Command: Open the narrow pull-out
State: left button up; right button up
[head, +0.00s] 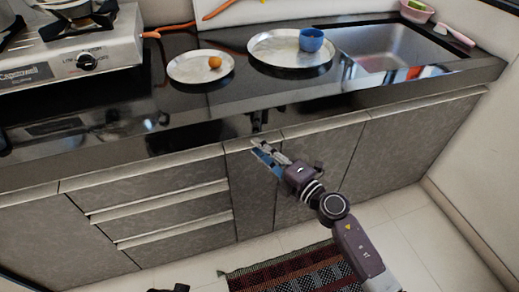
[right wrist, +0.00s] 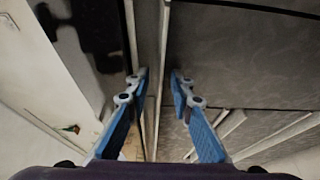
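The narrow pull-out (head: 252,205) is a slim grey front between the stacked drawers on its left and the cabinet doors on its right. Its front looks flush with its neighbours. My right gripper (head: 258,149) is at its top edge, just under the dark counter, and hides part of that edge. In the right wrist view, my right gripper (right wrist: 158,88) is open, its blue fingers apart. A pale edge strip (right wrist: 163,50) runs through the gap between them. I cannot tell whether the fingers touch it.
The black counter (head: 150,98) overhangs the fronts. A striped rug (head: 290,270) lies on the floor below.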

jog(key=shift+c, duration=0.6)
jog(key=shift+a, duration=0.1)
grip_shut()
jog(key=shift+w, duration=0.1)
pick_arm(q)
jog(key=shift+s+a, duration=0.1)
